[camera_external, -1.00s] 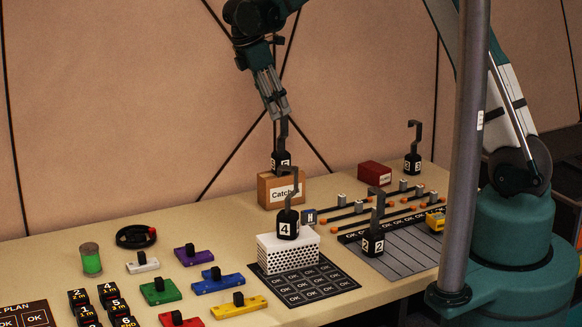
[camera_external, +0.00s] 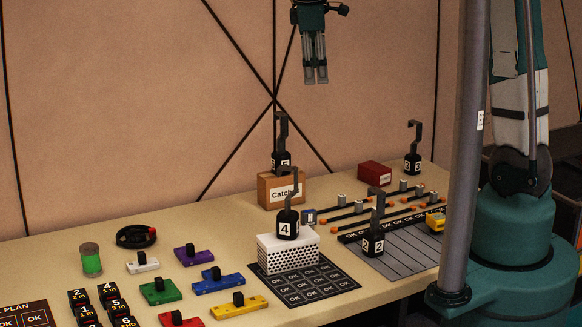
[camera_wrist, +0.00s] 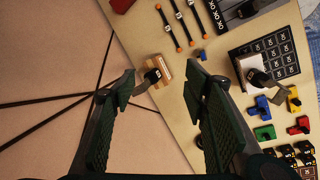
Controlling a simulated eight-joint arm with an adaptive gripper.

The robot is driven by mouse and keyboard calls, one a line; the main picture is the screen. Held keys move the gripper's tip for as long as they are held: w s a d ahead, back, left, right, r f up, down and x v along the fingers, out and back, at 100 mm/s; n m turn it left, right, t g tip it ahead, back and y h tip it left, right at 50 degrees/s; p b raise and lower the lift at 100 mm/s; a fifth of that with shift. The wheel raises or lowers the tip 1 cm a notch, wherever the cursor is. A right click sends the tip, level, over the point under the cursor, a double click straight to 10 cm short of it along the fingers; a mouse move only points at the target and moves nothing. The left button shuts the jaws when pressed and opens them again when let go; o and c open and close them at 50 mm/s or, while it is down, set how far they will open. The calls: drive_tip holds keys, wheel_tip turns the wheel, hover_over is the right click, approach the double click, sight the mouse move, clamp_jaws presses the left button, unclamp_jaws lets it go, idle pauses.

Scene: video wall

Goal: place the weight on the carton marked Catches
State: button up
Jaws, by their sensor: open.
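The carton marked Catches (camera_external: 268,193) is a brown box at the back of the table, its label partly hidden by a hook. A black weight (camera_external: 281,160) marked 5 with a tall hook stands on it. In the wrist view the carton (camera_wrist: 165,70) shows between the fingers, with the weight (camera_wrist: 153,76) on it. Another weight (camera_external: 288,224), marked 4, stands on a white perforated box (camera_external: 290,254). Weights marked 2 (camera_external: 373,243) and 3 (camera_external: 412,163) stand to the right. My gripper (camera_external: 316,82) is open and empty, high above the back of the table; it also shows in the wrist view (camera_wrist: 165,105).
A dark red box (camera_external: 375,174) stands behind rods with orange ends. A grey pole (camera_external: 466,150) rises at right. The air around my gripper is clear.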

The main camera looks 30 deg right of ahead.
drive_tip(key=s+d+r+m+t+y, duration=0.1)
drive_tip(key=s+d+r+m, duration=0.15)
drive_tip(key=s, duration=0.55)
drive_tip(key=s+d+r+m+t, duration=0.1)
drive_tip(key=s+r+m, duration=0.15)
drive_tip(key=s, duration=0.55)
drive_tip(key=s+f+m+t, duration=0.1)
drive_tip(key=s+f+m, duration=0.1)
drive_tip(key=s, duration=0.5)
drive_tip(key=s+d+f+m+t+y, duration=0.1)
drive_tip(key=s+m, duration=0.3)
drive_tip(key=s, duration=0.4)
drive_tip(key=shift+d+f+m+t, duration=0.25)
drive_tip(key=shift+f+m+t, duration=0.15)
drive_tip(key=shift+f, duration=0.05)
drive_tip(key=shift+f, duration=0.1)
